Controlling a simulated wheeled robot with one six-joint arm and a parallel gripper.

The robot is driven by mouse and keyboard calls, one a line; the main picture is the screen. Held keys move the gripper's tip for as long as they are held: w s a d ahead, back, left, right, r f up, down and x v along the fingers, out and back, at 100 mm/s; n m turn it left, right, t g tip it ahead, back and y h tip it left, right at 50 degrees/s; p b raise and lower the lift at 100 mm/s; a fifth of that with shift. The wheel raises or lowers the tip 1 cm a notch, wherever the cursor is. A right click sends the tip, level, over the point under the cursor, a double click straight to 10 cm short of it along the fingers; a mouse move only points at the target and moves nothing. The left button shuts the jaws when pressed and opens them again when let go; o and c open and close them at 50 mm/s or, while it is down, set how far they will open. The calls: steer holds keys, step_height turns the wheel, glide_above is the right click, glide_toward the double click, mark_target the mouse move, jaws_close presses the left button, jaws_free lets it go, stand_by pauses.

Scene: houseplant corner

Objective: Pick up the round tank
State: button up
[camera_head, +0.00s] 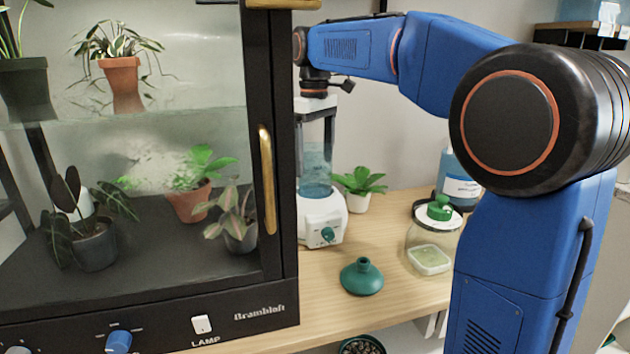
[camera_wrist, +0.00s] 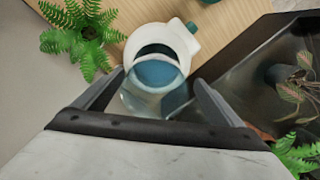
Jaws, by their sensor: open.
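The round tank (camera_head: 315,178) is a clear cylinder with blue water, seated upright on a white base unit (camera_head: 322,222) with a teal knob. In the wrist view the tank (camera_wrist: 155,76) shows from above, with the white base (camera_wrist: 180,38) behind it. My gripper (camera_head: 315,148) points down over the tank, beside the cabinet's right edge. In the wrist view my gripper (camera_wrist: 158,84) is open, with one finger on each side of the tank. I cannot tell whether either finger touches it.
A black glass cabinet (camera_head: 284,285) with a brass handle (camera_head: 267,180) stands close on the left, holding potted plants. A small potted plant (camera_head: 358,188) stands right of the base.

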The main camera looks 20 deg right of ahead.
mark_target(315, 176)
steer(key=shift+w+d+f, duration=0.1)
steer(key=shift+w+f, duration=0.1)
steer(key=shift+f, duration=1.25)
steer(key=shift+w+d+f, duration=0.1)
steer(key=shift+w+f, duration=0.05)
steer(key=shift+f, duration=1.3)
steer(key=c, duration=1.3)
